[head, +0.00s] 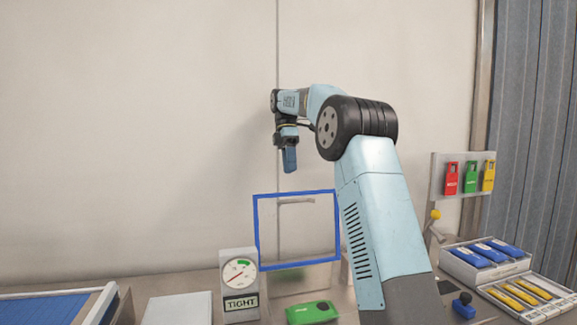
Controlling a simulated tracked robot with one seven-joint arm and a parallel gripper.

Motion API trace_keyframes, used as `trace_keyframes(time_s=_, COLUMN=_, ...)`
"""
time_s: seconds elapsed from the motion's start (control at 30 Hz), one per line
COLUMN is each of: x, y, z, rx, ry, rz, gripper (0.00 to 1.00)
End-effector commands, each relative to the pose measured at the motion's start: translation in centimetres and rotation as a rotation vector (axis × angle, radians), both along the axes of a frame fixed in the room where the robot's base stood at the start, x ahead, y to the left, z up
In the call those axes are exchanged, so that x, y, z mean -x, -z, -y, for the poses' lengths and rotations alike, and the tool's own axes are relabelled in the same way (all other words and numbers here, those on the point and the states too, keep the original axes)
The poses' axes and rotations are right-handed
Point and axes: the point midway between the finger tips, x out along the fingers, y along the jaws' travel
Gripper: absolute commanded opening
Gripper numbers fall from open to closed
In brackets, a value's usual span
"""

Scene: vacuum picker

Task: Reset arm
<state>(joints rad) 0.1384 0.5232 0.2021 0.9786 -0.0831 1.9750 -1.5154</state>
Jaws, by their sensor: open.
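My arm rises from the lower right and bends over to the left, well above the bench. My gripper (290,160) hangs from its end, pointing down in front of the pale wall. It is open, with no object visible at its tip. It is above a blue rectangular frame (256,232) and apart from it. The gripper is small here, and one blue finger mostly covers the other side.
A dial gauge box (240,290) marked TIGHT and a green device (312,312) stand below. A blue mat (45,308) lies left. Boxes of blue packs (488,255) and yellow sticks (525,292) sit right. Red, green and yellow tags (470,177) hang behind them.

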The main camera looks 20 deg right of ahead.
Motion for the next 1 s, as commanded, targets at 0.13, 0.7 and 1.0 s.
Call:
trace_keyframes(time_s=0.13, x=0.5, y=-0.3, z=-0.2, rx=0.009, ry=0.017, rz=0.010, gripper=0.40)
trace_keyframes(time_s=0.7, x=11.1, y=-3.2, z=-2.5, rx=0.134, ry=0.390, rz=0.228, gripper=0.40)
trace_keyframes(time_s=1.0, x=17.8, y=-2.9, z=-3.0, rx=0.152, ry=0.625, rz=0.348, gripper=0.40)
